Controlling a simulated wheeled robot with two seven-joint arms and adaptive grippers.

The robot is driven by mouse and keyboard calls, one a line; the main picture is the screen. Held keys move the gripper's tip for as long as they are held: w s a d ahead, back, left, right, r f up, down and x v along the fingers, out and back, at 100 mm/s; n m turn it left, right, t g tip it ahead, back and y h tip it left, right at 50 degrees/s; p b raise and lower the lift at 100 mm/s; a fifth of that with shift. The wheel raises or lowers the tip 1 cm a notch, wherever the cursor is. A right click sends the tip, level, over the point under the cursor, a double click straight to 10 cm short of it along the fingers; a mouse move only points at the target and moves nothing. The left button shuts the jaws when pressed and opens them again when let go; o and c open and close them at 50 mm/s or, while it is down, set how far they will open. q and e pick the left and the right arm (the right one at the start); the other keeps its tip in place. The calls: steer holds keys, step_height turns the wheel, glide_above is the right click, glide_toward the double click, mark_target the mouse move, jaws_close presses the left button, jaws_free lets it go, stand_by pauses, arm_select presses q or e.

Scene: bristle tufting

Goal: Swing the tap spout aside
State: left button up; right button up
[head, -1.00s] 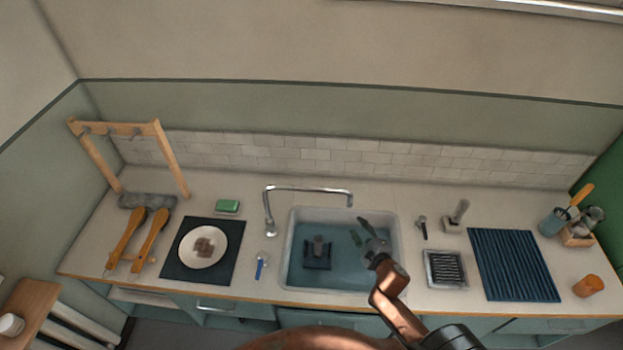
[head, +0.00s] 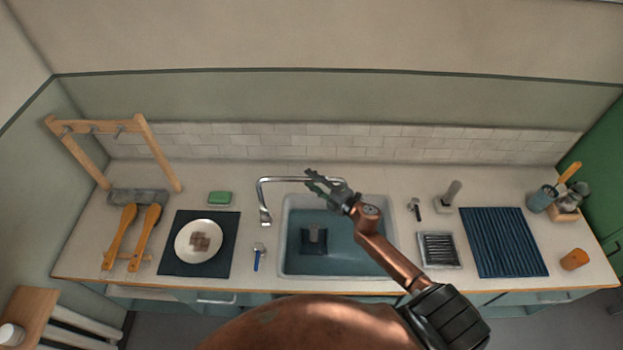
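The chrome tap (head: 264,207) stands at the back left of the sink (head: 286,238). Its spout (head: 284,180) runs to the right over the back of the basin. My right gripper (head: 312,181) is at the outer half of the spout, and its dark fingers look spread. It covers part of the spout, and I cannot tell whether it touches it. My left gripper is not in view.
A dark block (head: 314,240) sits in the sink. A blue-handled tool (head: 258,258) and a plate (head: 199,241) on a dark mat lie to the left. A green sponge (head: 220,198) is behind. A drain tray (head: 438,250) and ribbed blue mat (head: 503,242) are to the right.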

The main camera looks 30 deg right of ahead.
steer(key=shift+w, duration=0.15)
jaws_close()
stand_by(0.4)
